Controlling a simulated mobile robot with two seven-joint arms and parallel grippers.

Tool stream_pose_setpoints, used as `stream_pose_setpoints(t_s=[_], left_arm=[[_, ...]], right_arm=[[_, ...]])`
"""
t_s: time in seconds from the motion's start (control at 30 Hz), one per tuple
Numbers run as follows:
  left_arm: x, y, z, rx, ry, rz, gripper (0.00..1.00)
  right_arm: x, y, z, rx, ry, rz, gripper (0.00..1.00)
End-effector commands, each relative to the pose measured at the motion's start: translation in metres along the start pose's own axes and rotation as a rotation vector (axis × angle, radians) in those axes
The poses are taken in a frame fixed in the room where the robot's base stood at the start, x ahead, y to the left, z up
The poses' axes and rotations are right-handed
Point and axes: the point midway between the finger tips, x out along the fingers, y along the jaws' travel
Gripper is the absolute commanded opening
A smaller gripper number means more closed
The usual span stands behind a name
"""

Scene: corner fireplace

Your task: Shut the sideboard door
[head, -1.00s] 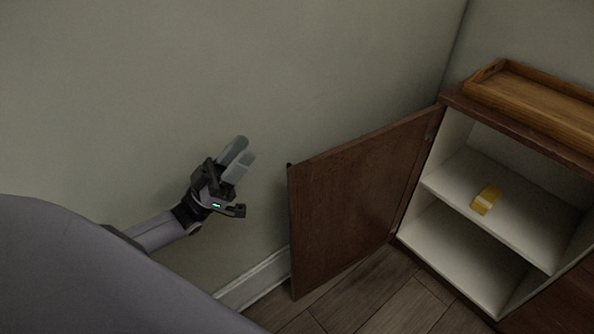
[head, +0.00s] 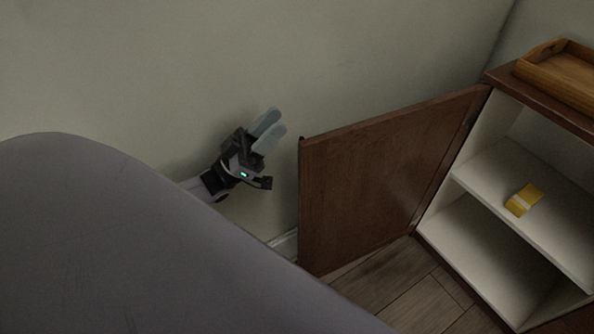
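The sideboard door (head: 385,180) is a dark brown wooden panel. It stands wide open, hinged at the left side of the sideboard (head: 497,76). The sideboard's white inside shows at the right, with a shelf (head: 486,178). My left gripper (head: 267,131) is to the left of the door's free edge, in front of the wall. Its two grey fingers are a little apart with nothing between them, and a gap shows between it and the door. My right gripper is not in view.
A yellow packet (head: 524,200) lies on the shelf. A wooden tray (head: 560,78) rests on the sideboard top. The plain wall (head: 280,50) runs behind my gripper and the door. Wooden floor (head: 405,290) shows below the door.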

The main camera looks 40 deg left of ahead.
Motion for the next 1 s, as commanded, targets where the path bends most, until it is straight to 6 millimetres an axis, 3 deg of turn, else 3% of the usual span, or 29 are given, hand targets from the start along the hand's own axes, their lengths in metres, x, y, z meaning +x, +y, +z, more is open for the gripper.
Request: stream_pose_setpoints(t_s=[0.03,0.6,0.8,1.0], left_arm=[[-0.015,0.0,0.015,0.0,0.0,0.0,0.38],[-0.092,0.0,0.092,0.0,0.0,0.0,0.38],[-0.108,0.0,0.108,0.0,0.0,0.0,0.38],[-0.111,0.0,0.112,0.0,0.001,0.001,0.38]], right_arm=[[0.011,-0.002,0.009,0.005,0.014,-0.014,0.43],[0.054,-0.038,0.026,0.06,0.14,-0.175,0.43],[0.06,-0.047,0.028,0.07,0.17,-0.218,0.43],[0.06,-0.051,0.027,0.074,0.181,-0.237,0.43]])
